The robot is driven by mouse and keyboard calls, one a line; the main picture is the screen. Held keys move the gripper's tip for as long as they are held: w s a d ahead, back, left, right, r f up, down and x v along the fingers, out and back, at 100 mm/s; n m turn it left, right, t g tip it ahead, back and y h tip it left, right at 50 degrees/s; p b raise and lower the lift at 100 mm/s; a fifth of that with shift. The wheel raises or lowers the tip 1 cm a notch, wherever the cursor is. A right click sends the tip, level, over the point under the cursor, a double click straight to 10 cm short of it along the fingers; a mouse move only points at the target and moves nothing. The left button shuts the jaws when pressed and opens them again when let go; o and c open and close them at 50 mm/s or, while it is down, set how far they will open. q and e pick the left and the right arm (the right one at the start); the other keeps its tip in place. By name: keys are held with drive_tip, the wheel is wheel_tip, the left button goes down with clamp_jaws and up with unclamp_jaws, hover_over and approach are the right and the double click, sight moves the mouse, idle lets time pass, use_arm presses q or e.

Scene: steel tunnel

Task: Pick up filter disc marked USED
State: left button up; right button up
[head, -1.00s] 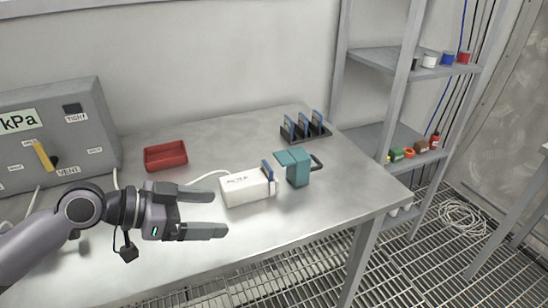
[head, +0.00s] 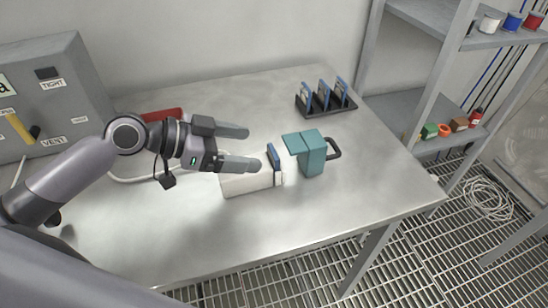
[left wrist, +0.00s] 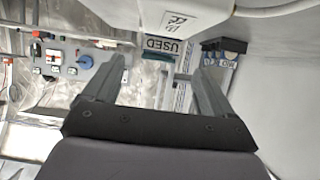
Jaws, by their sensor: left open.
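A blue filter disc (head: 273,157) stands on edge in the right end of a white filter housing (head: 250,182) on the steel bench. In the left wrist view a pale label reading USED (left wrist: 160,45) shows beyond the fingers, beside the white housing (left wrist: 180,18). My left gripper (head: 254,148) is open and empty, above the housing and to the left of the disc. Its fingers point right and partly hide the housing. In the left wrist view the gap between the left fingertips (left wrist: 160,75) lies just below the label. My right gripper is not in view.
A teal jug-like container (head: 310,152) with a dark handle stands close right of the disc. A black rack (head: 325,103) holds several blue discs behind it. A red tray (head: 160,115) is partly hidden behind my arm. A grey kPa panel (head: 55,95) stands left.

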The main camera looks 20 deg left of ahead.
sight(271, 152)
use_arm(q)
drive_tip(key=shift+p+x, duration=0.55)
drive_tip(key=shift+x, duration=1.9)
drive_tip(key=shift+f, duration=0.1)
drive_tip(key=c, duration=1.1)
